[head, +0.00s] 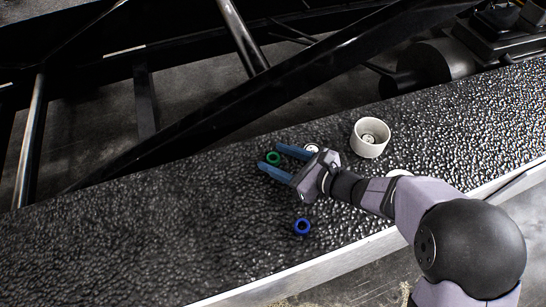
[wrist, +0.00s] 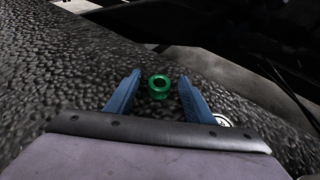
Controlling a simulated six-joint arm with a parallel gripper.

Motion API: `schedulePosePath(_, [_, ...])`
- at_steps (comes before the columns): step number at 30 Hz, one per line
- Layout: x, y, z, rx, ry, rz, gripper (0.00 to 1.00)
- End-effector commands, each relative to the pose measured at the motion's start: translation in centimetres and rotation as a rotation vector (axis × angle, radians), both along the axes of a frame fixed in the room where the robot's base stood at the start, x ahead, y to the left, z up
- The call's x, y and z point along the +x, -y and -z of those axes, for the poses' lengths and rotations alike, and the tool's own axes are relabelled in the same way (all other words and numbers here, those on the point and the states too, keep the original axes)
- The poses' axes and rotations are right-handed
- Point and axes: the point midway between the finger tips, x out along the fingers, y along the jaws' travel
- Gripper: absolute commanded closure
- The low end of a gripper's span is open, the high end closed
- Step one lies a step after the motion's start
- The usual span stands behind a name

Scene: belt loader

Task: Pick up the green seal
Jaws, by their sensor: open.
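The green seal (head: 273,158) is a small ring lying on the black textured belt (head: 200,200) in the head view. It also shows in the wrist view (wrist: 159,86), near the tips of the two blue fingers. My gripper (head: 270,158) is open, with one finger on either side of the seal and a gap between each finger and the ring. In the wrist view my gripper (wrist: 157,82) holds nothing. I cannot tell how high the fingers are above the belt.
A blue ring (head: 302,226) lies on the belt below my gripper. A white cup-like part (head: 370,138) stands to the right. A small white round part (head: 311,148) sits close beside my gripper and shows in the wrist view (wrist: 222,120). Black frame beams (head: 250,105) run behind the belt.

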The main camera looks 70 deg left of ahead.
Motion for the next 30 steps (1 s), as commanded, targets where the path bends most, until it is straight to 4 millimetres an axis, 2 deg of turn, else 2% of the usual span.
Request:
schedulePosePath(1, [0.0, 0.0, 0.0, 0.0, 0.0, 0.0, 0.59])
schedulePosePath(3, [0.0, 0.0, 0.0, 0.0, 0.0, 0.0, 0.75])
schedulePosePath(6, [0.0, 0.0, 0.0, 0.0, 0.0, 0.0, 0.95])
schedulePosePath(14, [0.0, 0.0, -0.1, 0.0, 0.0, 0.0, 0.95])
schedulePosePath(19, [0.0, 0.0, -0.9, 0.002, 0.001, -0.001, 0.95])
schedulePosePath(23, [0.0, 0.0, -2.6, 0.004, 0.002, -0.002, 0.95])
schedulePosePath(30, [0.0, 0.0, -6.7, 0.005, 0.003, -0.001, 0.95])
